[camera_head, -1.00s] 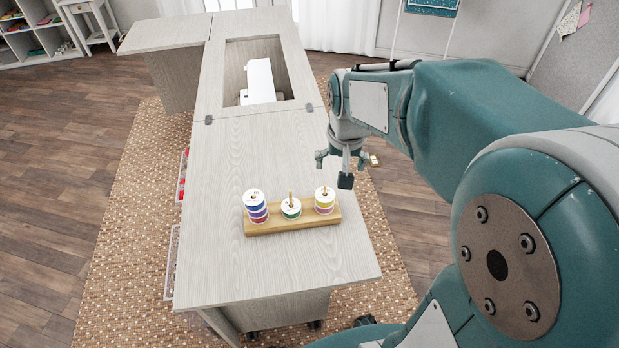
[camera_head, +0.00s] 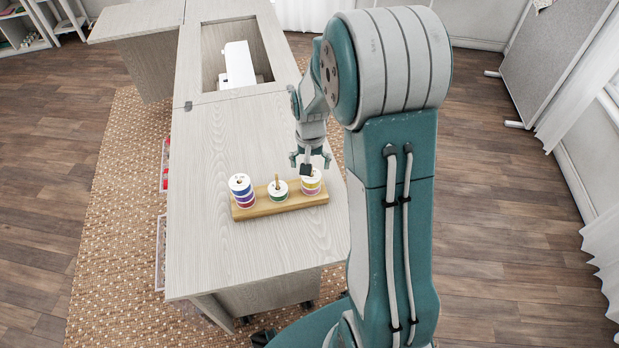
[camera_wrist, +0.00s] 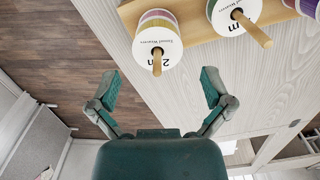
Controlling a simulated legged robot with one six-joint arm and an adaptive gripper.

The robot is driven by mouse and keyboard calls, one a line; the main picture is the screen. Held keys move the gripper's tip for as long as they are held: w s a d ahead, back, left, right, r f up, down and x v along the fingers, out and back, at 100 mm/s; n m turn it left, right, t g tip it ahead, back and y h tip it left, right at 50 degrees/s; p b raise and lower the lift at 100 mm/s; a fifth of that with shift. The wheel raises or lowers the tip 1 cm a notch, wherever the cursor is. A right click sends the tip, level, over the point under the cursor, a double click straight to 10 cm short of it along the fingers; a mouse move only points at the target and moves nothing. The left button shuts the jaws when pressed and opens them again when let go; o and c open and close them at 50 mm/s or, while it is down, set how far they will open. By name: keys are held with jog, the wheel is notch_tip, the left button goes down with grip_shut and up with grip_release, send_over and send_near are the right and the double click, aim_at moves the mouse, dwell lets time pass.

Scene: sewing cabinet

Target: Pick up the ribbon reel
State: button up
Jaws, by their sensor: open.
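Ribbon reels stand on a wooden peg stand (camera_head: 284,207) on the cabinet top. The left stack (camera_head: 242,192) is blue, purple and red, the middle reel (camera_head: 278,193) is green, and the right stack (camera_head: 311,183) is yellow and pink. The frames do not show which reel is meant. My gripper (camera_head: 310,163) is just above and behind the right stack. In the wrist view, my gripper (camera_wrist: 160,87) is open and empty, its fingers apart. There, the yellow and pink stack (camera_wrist: 158,38) lies beyond the fingertips with its peg showing, and the middle reel (camera_wrist: 235,14) is beside it.
The pale wood cabinet top (camera_head: 215,258) is clear in front of the stand. A white sewing machine (camera_head: 238,64) sits in the recess at the back. Open floor (camera_head: 500,200) lies to the right, and a woven rug (camera_head: 112,220) lies to the left.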

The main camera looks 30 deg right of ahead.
aim_at(312, 176)
jog(key=f, duration=0.5)
jog(key=shift+d, duration=0.25)
jog(key=shift+a, duration=0.1)
jog(key=c, duration=0.9)
jog(key=shift+o, duration=0.2)
jog(key=shift+r, duration=0.1)
notch_tip(312, 176, up, 10)
jog(key=shift+f, duration=0.1)
jog(key=shift+a, duration=0.1)
